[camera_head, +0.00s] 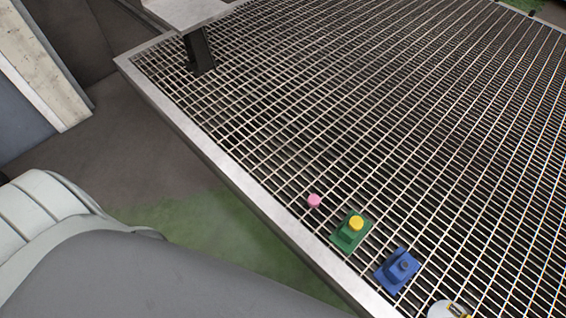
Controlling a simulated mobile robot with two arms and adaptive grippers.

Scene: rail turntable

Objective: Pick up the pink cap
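The pink cap (314,201) is a small pink cylinder on the metal grating, close to its near-left edge. It lies just to the left of a green block (351,231) with a yellow round top (355,223), and apart from it. A large grey and white part of my arm fills the lower left of the head view. Neither of my grippers can be seen in this view.
A blue block (398,270) and a partly cut-off white round thing (447,310) stand to the right of the green block. The grating (400,110) has a raised grey border (215,158). A grey plate on a dark post (199,52) stands at its far-left corner. The grating beyond is clear.

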